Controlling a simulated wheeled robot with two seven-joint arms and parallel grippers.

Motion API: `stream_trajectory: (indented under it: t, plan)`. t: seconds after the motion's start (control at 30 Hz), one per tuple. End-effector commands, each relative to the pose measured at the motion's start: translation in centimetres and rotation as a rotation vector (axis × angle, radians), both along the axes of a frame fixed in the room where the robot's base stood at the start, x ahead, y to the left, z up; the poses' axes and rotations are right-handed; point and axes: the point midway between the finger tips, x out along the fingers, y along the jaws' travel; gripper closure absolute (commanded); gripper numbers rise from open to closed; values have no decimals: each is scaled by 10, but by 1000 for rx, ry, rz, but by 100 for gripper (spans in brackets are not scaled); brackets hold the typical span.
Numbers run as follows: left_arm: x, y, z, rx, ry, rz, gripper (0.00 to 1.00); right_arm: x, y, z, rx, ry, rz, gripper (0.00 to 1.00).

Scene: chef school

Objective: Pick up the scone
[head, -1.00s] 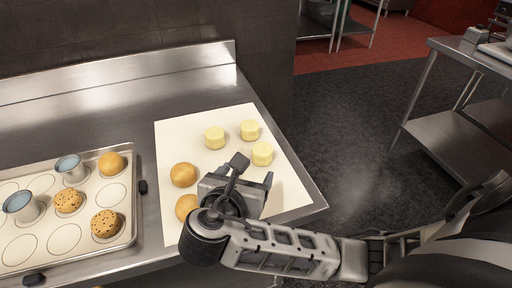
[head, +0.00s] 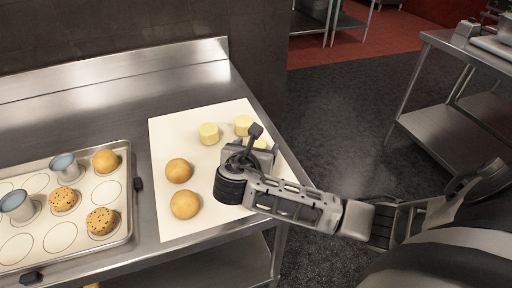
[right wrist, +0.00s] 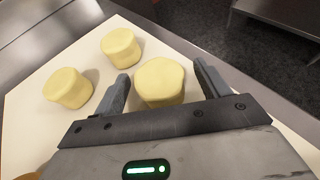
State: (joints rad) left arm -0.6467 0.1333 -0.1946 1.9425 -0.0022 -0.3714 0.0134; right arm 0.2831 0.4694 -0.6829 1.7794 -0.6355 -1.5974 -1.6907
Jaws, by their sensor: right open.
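Several pale yellow scones lie on a white board. In the head view one scone (head: 208,133) sits at the left and another (head: 243,125) at the back. A third scone (head: 260,143) is mostly hidden behind my right gripper (head: 258,148). In the right wrist view this nearest scone (right wrist: 160,82) lies between and just ahead of the fingertips of my right gripper (right wrist: 162,82). The fingers are open, one on each side of it, and contact cannot be told. The other two scones (right wrist: 68,88) (right wrist: 121,47) stand to the left. My left gripper is not in view.
Two round golden buns (head: 178,171) (head: 185,204) lie on the white board (head: 165,135). A baking tray (head: 127,215) at the left holds buns, some dotted, and two metal cups. A steel side table (head: 440,135) stands at the right across open floor.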

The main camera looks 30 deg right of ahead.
Motion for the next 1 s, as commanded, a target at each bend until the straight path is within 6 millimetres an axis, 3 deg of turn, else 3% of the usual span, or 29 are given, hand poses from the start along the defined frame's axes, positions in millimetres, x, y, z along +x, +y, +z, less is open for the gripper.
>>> stream_trajectory:
  t: [0.17,0.33,0.37,0.77,0.97,1.0]
  plan:
    - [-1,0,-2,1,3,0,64,0,0,0,0,0,0,25]
    - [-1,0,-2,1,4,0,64,0,0,0,0,0,0,70]
    - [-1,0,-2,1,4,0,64,0,0,0,0,0,0,74]
    - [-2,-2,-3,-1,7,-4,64,0,0,5,0,-1,0,74]
    - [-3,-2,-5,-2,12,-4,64,1,0,33,2,-6,1,74]
    - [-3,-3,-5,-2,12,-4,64,0,8,40,5,-6,3,74]
